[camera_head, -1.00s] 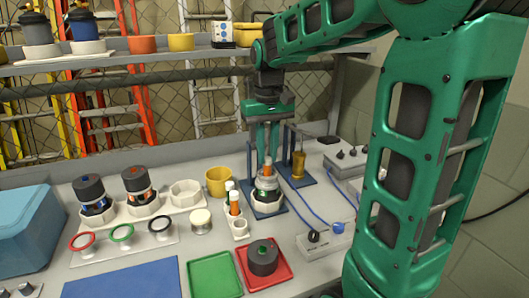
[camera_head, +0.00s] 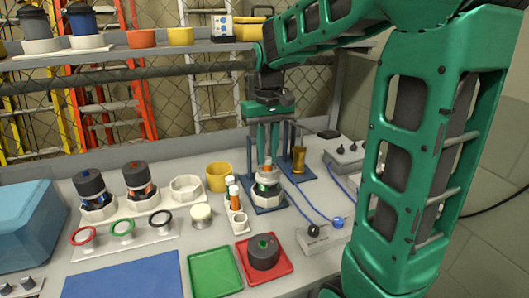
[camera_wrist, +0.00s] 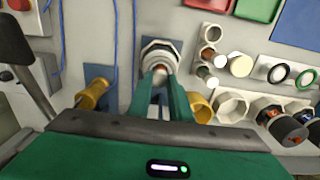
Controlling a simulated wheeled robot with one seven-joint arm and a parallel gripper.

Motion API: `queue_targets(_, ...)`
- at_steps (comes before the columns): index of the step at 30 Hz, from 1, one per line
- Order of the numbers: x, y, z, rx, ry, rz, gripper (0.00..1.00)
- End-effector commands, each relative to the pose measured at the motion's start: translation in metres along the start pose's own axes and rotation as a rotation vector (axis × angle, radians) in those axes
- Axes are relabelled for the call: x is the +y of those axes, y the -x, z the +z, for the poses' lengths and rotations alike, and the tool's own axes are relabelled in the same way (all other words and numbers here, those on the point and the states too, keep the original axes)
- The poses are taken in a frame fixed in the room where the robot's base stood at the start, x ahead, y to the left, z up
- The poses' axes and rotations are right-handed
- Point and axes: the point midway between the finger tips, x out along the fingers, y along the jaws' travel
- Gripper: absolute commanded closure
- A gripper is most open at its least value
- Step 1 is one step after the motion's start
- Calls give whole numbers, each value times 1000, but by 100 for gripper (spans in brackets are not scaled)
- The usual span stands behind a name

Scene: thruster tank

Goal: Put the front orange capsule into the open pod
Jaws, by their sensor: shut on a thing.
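My gripper (camera_head: 267,151) is shut on an orange capsule (camera_head: 267,162) with a pale top, upright over the open pod. The open pod (camera_head: 266,188) is a grey and white body in a white octagonal holder on a blue stand. The capsule's lower part is hidden inside the pod's top opening. In the wrist view, the fingers (camera_wrist: 160,88) reach to the capsule (camera_wrist: 159,69) at the middle of the pod (camera_wrist: 163,49). I cannot tell whether it rests on the bottom.
A yellow cup (camera_head: 218,178) and an empty white holder (camera_head: 186,189) stand to the left, beside two dark-capped pods (camera_head: 139,180). A brass cylinder (camera_head: 298,161) stands right of the pod on a stand. Green (camera_head: 214,272) and red (camera_head: 282,270) trays lie in front.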

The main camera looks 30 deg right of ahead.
Motion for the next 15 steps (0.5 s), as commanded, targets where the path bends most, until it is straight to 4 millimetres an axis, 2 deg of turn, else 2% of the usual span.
queue_targets(2,0,0,0,0,0,0,94)
queue_targets(3,0,0,0,0,0,0,77)
queue_targets(5,0,0,0,0,0,0,62)
queue_targets(6,0,0,0,0,0,0,60)
queue_targets(15,0,2,0,1,0,0,60)
